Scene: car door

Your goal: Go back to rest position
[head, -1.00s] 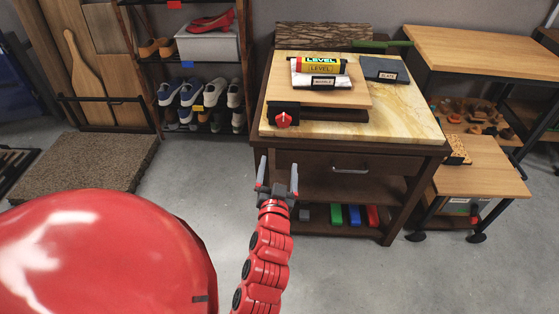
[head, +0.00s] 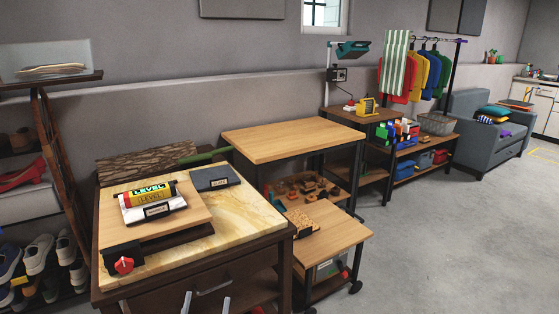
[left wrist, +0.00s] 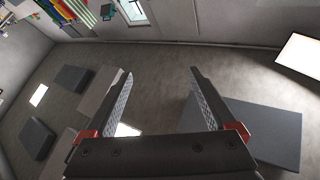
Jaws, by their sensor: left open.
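My left gripper (head: 206,303) shows only by its fingertips at the bottom edge of the head view, in front of the drawer of the wooden workbench (head: 245,222). The rest of that arm is out of frame. In the left wrist view, the two fingers of the left gripper (left wrist: 160,85) stand wide apart with nothing between them. That view looks toward the walls and window, with no object close to the fingers. My right gripper is in neither view.
A shoe rack (head: 45,150) is at left. Grey floor (head: 450,240) is open at right.

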